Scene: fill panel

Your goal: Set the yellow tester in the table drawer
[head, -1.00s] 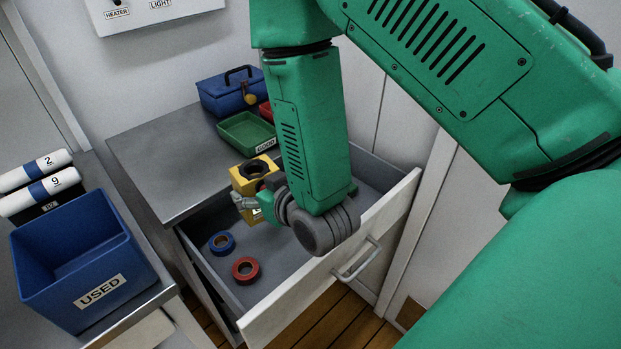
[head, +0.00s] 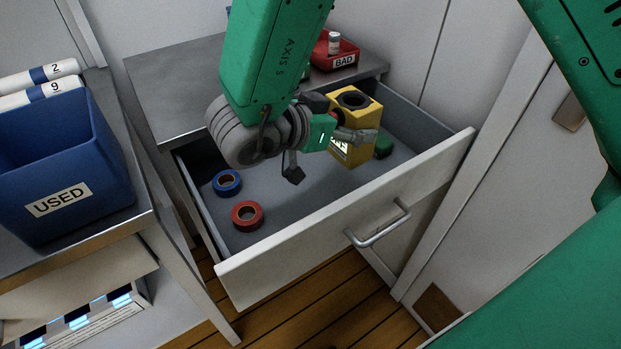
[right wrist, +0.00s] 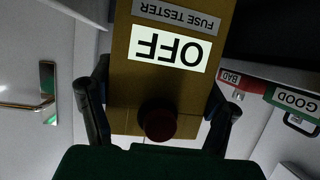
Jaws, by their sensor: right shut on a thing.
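The yellow tester (head: 364,127) is an upright box with a dark round opening on top. It is over the right part of the open table drawer (head: 300,243), within its walls; I cannot tell whether it touches the floor. My right gripper (head: 335,138) is shut on it from the left. The right wrist view shows the tester (right wrist: 165,85) close up, between the fingers (right wrist: 158,118), with an upside-down OFF display and a red knob. My left gripper is not in view.
A blue tape roll (head: 227,183) and a red one (head: 248,215) lie at the drawer's left. A small green thing (head: 384,147) is behind the tester. The red BAD tray (head: 335,55) stands on the table top. A blue USED bin (head: 65,165) is at left.

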